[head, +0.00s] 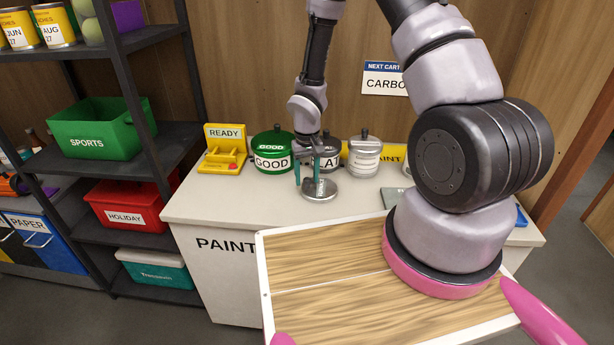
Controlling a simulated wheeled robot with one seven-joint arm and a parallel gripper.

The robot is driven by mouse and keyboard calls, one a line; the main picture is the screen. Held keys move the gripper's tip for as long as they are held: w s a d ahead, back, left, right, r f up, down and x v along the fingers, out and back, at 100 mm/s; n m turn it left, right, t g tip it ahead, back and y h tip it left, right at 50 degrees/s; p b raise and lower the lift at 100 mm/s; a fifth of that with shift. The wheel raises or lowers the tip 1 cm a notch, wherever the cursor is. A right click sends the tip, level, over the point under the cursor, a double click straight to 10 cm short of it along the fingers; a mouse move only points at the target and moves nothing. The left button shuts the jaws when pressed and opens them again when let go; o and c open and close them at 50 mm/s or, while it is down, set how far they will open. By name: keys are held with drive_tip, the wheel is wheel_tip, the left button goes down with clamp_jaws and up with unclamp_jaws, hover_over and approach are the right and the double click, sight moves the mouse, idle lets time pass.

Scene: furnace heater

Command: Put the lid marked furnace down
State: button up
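A round grey metal lid (320,190) is at the front of the white counter, right under my gripper. No marking can be read on it, and I cannot tell whether it rests on the counter or hangs just above it. My gripper (308,175) points down at the lid, with teal fingers. One finger is by the lid's left edge and another part reaches over its middle. I cannot tell whether the fingers grip the lid. Behind stand a green pot marked GOOD (272,150), a grey pot marked LAT (327,156), partly hidden by my gripper, and a pale labelled pot (365,155).
A yellow READY holder (224,150) stands at the counter's left. The white counter (210,208) is clear left of the lid. A yellow sign (392,154) is behind the pots. A dark shelf with boxes, including a red HOLIDAY box (125,208), stands at left.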

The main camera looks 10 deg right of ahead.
drive_tip(key=d+r+m+t, duration=0.1)
drive_tip(key=d+r, duration=0.1)
drive_tip(key=r, duration=1)
drive_tip(key=d+r+t, duration=0.1)
drive_tip(key=d+r, duration=0.1)
drive_tip(key=r, duration=1)
drive_tip(key=s+d+r+m+t+y, duration=0.1)
drive_tip(key=s+d+r+m+t, duration=0.1)
drive_tip(key=s+r, duration=0.7)
drive_tip(key=s+d+r+m+t+y, duration=0.1)
drive_tip(key=s+d+r+m+t, duration=0.1)
drive_tip(key=s+r, duration=0.7)
wheel_tip(320, 180, up, 5)
drive_tip(key=shift+s+f+t, duration=0.1)
drive_tip(key=shift+s+t, duration=0.25)
drive_tip(key=shift+t, duration=0.25)
drive_tip(key=shift+d, duration=0.2)
